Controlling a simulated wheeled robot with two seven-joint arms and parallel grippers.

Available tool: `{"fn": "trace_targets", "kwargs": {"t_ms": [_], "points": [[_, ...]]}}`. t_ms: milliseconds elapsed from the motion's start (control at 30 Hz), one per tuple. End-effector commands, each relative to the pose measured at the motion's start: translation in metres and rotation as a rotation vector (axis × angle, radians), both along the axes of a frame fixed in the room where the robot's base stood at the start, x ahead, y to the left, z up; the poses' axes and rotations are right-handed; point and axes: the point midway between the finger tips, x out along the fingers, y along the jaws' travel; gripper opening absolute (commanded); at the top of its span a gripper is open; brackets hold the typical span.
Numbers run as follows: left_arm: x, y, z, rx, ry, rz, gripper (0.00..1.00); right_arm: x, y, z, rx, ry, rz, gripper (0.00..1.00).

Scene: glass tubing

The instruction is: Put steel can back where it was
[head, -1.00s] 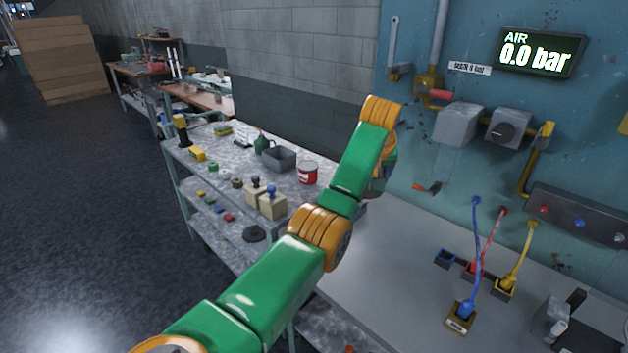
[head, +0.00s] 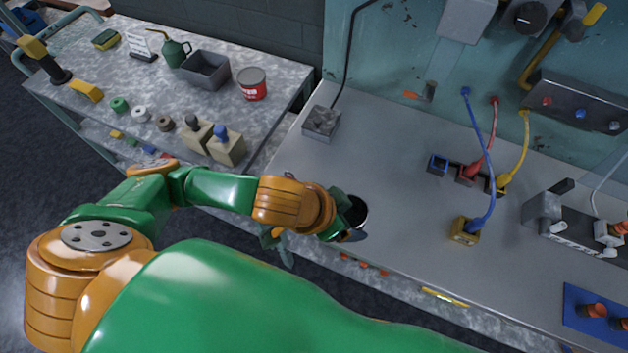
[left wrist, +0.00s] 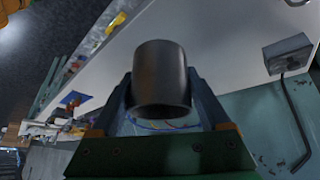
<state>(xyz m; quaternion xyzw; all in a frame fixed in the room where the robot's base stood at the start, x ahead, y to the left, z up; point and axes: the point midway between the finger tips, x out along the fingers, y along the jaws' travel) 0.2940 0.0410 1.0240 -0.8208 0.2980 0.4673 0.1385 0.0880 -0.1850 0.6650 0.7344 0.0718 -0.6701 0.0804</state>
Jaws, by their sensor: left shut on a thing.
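My left gripper (head: 346,222) is shut on the steel can (head: 358,211), a dark cylinder with a pale rim, over the front part of the grey bench (head: 400,200). In the left wrist view the steel can (left wrist: 161,78) sits between the two fingers of my gripper (left wrist: 163,95), one on each side. How high the can is above the bench top is hard to tell. My right gripper is not in view.
A grey block with a black cable (head: 321,121) is on the bench behind the can. Coloured hoses, sockets and a yellow block (head: 465,231) are to the right. Bench around the can looks clear.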

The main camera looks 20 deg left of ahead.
Motion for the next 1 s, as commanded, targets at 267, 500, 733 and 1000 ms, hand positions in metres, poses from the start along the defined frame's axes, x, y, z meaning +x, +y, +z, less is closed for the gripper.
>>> {"fn": "trace_targets", "kwargs": {"t_ms": [267, 500, 733, 1000], "points": [[0.041, 0.034, -0.026, 0.007, -0.002, 0.017, 0.00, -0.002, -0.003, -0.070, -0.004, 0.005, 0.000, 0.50], [0.082, 0.066, -0.071, 0.003, 0.000, 0.010, 0.00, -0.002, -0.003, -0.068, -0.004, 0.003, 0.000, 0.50], [0.096, 0.077, -0.103, 0.002, -0.001, 0.005, 0.00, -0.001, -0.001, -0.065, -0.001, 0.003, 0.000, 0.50], [0.097, 0.076, -0.123, 0.002, -0.007, 0.003, 0.00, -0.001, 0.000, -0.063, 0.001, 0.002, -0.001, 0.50]]}}
